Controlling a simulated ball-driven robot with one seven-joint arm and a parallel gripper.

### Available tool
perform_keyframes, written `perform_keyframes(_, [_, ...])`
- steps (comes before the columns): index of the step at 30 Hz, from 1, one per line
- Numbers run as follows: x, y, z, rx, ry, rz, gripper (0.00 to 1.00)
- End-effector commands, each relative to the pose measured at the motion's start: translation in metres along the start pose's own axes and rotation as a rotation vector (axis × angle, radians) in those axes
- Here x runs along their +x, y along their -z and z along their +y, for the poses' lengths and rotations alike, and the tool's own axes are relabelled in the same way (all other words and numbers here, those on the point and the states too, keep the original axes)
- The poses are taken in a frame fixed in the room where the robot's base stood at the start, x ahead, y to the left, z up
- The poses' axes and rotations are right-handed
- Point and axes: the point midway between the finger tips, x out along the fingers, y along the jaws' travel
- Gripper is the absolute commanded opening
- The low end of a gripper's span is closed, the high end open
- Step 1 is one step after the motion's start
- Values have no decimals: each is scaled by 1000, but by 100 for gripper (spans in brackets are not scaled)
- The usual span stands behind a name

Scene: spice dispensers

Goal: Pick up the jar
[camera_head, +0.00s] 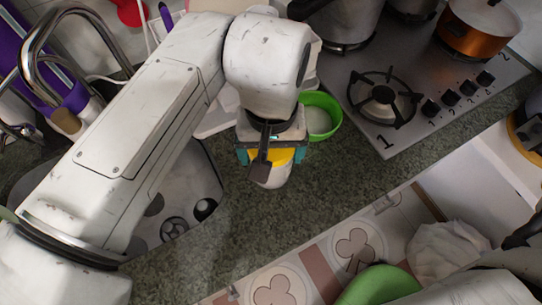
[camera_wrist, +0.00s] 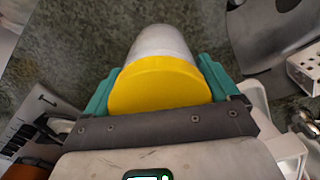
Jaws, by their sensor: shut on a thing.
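The jar (camera_wrist: 160,42) has a pale, whitish body and a yellow lid (camera_wrist: 160,86). In the wrist view it sits between the teal fingers of my gripper (camera_wrist: 158,80), lid toward the camera. In the head view my gripper (camera_head: 271,156) is shut on the jar (camera_head: 268,176) over the grey speckled counter. The lid is partly hidden behind the gripper there. I cannot tell whether the jar's base touches the counter.
A green bowl (camera_head: 320,115) stands close beside my gripper. A gas stove (camera_head: 425,100) with pots is at the upper right, and a sink (camera_head: 185,205) is at the left. Bare counter (camera_head: 330,190) lies to the right of the jar. An open drawer (camera_head: 320,262) is in front.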

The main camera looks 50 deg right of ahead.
Motion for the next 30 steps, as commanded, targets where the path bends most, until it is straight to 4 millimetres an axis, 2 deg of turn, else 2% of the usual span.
perform_keyframes(2, [0, 0, 0, 0, 0, 0, 59])
perform_keyframes(19, [0, 0, 0, 0, 0, 1, 4])
perform_keyframes(30, [-2, 1, 0, 0, 0, 1, 2])
